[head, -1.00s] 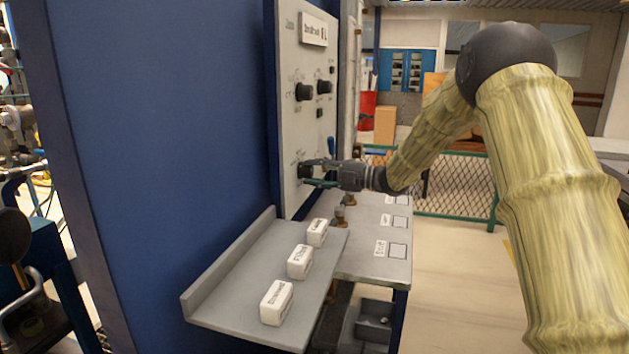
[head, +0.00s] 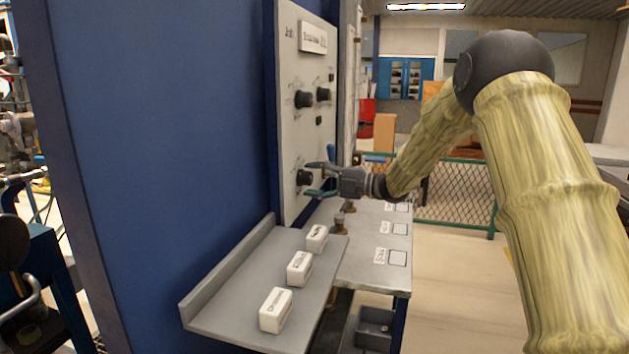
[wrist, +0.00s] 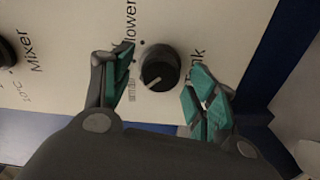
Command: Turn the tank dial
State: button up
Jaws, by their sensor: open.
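The tank dial is a round black knob (wrist: 160,67) on the pale panel in the wrist view, with a light pointer line slanting to the lower left. The label beside it is partly hidden by a finger; only "nk" shows. In the head view it is the lowest black knob (head: 304,177). My gripper (wrist: 163,88) is open, with green-padded fingers on either side of the dial and gaps between. In the head view my gripper (head: 316,179) is at the panel, fingers above and below the knob. Contact is not visible.
The panel (head: 290,130) carries two more black knobs (head: 304,99) higher up. A grey shelf (head: 225,290) with three white labelled blocks (head: 299,268) is below. A grey bench (head: 365,270) lies beneath my gripper. A blue wall (head: 165,170) stands left.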

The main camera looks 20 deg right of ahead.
jog(key=v, duration=1.2)
dwell(0.3)
